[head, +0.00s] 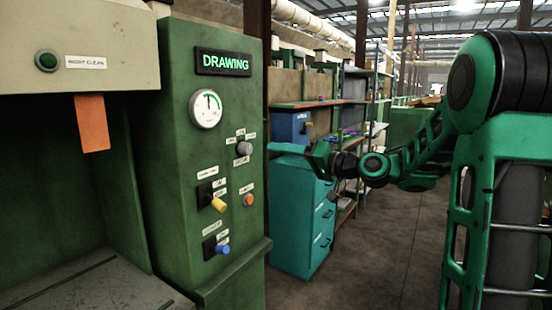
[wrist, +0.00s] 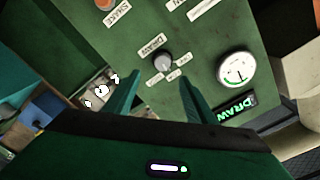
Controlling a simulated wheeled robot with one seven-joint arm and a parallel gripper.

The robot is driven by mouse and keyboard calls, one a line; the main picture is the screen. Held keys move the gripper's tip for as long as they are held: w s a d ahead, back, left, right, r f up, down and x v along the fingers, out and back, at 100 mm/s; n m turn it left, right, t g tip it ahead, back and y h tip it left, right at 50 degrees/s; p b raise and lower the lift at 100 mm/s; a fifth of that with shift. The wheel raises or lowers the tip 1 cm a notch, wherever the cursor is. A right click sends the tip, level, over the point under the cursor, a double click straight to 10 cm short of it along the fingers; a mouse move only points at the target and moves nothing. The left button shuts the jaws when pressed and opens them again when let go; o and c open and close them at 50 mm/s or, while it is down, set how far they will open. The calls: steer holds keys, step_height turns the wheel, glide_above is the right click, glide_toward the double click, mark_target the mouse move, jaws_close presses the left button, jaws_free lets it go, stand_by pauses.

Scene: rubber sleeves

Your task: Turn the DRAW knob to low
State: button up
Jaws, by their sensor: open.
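The DRAW knob (head: 244,148) is a grey round knob on the green DRAWING panel (head: 180,150), with small white labels around it. In the wrist view the knob (wrist: 162,62) sits beyond and between my two fingertips, under a label reading DRAW. Its pointer setting is too small to read. My gripper (head: 274,150) is open and empty at the panel's right side in the head view. In the wrist view my gripper (wrist: 158,83) has its fingers on either side of the knob's direction, seemingly short of it. Contact is not visible.
A dial gauge (head: 205,109) is above the knob. A yellow-handled switch (head: 217,204), a blue-handled switch (head: 222,249) and an orange button (head: 249,200) are below it. A teal drawer cabinet (head: 297,225) stands behind my gripper. Open floor (head: 375,270) lies at right.

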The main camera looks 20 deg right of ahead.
mark_target(250, 150)
steer(key=shift+a+m, duration=0.1)
steer(key=shift+m, duration=0.2)
steer(key=shift+s+m, duration=0.1)
steer(key=shift+m, duration=0.2)
steer(key=x, duration=1.1)
steer(key=shift+s, duration=0.1)
